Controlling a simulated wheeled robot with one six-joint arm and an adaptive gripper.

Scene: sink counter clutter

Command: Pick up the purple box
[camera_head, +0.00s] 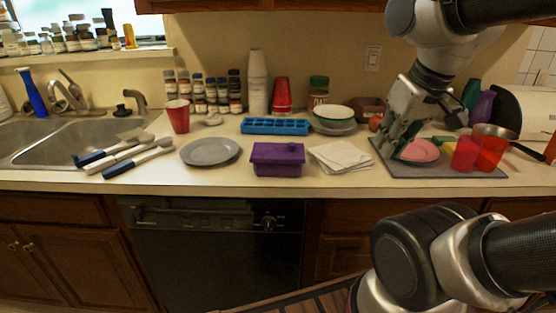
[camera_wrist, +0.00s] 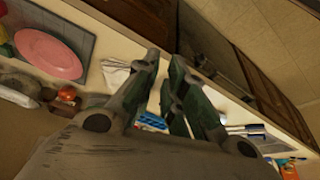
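The purple box (camera_head: 278,159) is a lidded rectangular tub on the counter near its front edge, between a grey plate and a stack of white napkins. My gripper (camera_head: 393,150) is to the right of the box, above the grey mat by the pink plate, pointing down and clear of the box. In the wrist view my gripper's fingers (camera_wrist: 165,60) show a narrow gap with nothing between them. I cannot make out the purple box in the wrist view; the fingers may hide it.
Napkins (camera_head: 341,156) lie right of the box, the grey plate (camera_head: 210,151) left, and a blue ice tray (camera_head: 275,126) behind. The pink plate (camera_head: 420,151), red cups (camera_head: 489,153) and a pan (camera_head: 495,132) crowd the right. The sink (camera_head: 75,140) is at left.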

